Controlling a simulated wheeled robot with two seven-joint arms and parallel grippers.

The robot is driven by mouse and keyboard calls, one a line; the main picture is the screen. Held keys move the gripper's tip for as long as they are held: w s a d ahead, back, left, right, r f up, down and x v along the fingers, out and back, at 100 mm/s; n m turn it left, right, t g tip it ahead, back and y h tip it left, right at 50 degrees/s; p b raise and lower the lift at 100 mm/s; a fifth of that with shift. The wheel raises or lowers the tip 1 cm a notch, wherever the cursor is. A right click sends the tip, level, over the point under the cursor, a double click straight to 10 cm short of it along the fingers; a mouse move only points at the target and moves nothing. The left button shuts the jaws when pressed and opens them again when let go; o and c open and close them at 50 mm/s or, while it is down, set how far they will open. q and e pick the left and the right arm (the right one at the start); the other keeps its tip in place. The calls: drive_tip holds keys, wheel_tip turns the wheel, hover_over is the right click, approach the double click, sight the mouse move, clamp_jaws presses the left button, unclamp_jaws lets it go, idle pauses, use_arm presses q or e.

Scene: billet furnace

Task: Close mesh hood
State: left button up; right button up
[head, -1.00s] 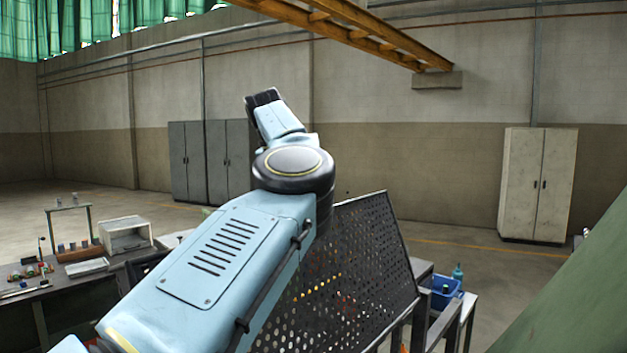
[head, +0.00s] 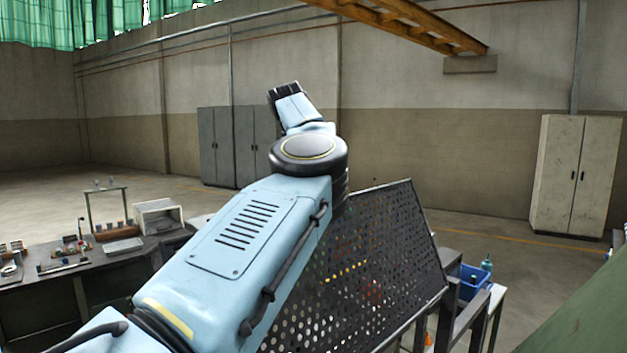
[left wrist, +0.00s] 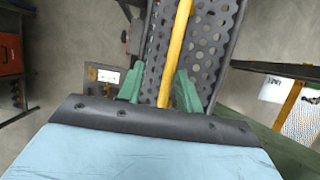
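The mesh hood (head: 385,275) is a dark perforated panel in a frame. It stands tilted behind my left arm in the head view, which covers its left part. In the left wrist view the perforated mesh (left wrist: 208,35) lies beyond my left gripper (left wrist: 160,90). A yellow bar (left wrist: 178,45) runs along the mesh and down between the two green fingers. The fingers are spread, with a gap visible at least on the bar's left side; I cannot tell whether they touch it. I cannot make out the left fingers in the head view. My right gripper is in neither view.
A dark workbench (head: 30,290) with small tools and a white box (head: 158,216) is at the left. A blue bin (head: 472,282) sits on a stand right of the mesh. A green sloped surface (head: 585,320) fills the lower right. Cabinets (head: 575,178) stand by the back wall.

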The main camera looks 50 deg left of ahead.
use_arm(q)
drive_tip(key=shift+d, duration=0.1)
drive_tip(key=shift+r, duration=0.1)
drive_tip(key=shift+s+r, duration=0.1)
drive_tip(key=shift+r, duration=0.2)
drive_tip(key=v, duration=1.2)
drive_tip(key=shift+s+r, duration=0.15)
drive_tip(key=shift+r, duration=0.1)
